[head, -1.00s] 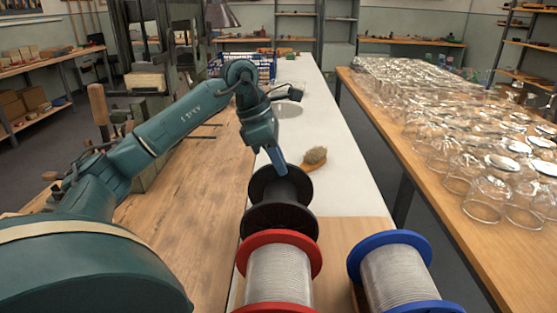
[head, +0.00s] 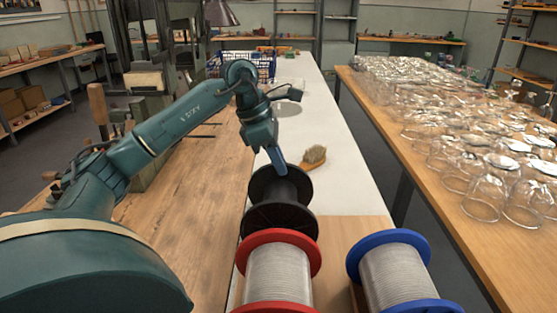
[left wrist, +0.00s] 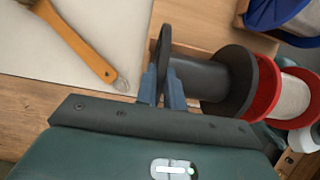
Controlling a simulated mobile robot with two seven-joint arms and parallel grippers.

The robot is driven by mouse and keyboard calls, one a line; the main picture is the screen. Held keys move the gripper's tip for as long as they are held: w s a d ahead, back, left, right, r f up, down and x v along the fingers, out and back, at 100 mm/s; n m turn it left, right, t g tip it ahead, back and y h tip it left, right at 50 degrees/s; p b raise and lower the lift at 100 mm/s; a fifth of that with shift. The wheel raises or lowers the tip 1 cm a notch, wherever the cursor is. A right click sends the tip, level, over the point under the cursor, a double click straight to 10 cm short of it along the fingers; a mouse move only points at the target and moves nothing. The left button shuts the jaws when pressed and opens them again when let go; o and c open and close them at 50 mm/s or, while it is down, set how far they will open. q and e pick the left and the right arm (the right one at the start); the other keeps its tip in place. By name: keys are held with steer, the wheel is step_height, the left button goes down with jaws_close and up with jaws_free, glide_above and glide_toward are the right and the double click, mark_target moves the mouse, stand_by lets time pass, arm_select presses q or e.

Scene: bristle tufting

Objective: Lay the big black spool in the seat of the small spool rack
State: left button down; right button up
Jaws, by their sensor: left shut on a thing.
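The big black spool (head: 280,190) lies on its side in the head view, behind a red-flanged spool (head: 278,270). My left gripper (head: 277,160) is shut on its far flange from above. In the left wrist view the two blue fingers (left wrist: 162,88) lie on either side of that flange (left wrist: 164,50). The spool's dark core (left wrist: 205,75) and other flange are bare, and that other flange is close to the red one. The small spool rack cannot be made out clearly; the spools hide what is beneath them. My right gripper is not in view.
A blue-flanged spool (head: 392,275) stands right of the red one, near a wooden board (head: 345,235). A brush (head: 314,158) lies on the white strip just beyond the black spool. Many glasses (head: 480,150) cover the right table. The wooden bench (head: 185,215) at left is largely clear.

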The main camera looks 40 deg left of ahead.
arm_select(q)
steer(key=shift+f+b, duration=0.3)
steer(key=shift+f, duration=0.2)
stand_by(0.3)
steer(key=c, duration=1)
jaws_free()
steer(key=shift+f, duration=0.1)
steer(key=shift+c, duration=0.2)
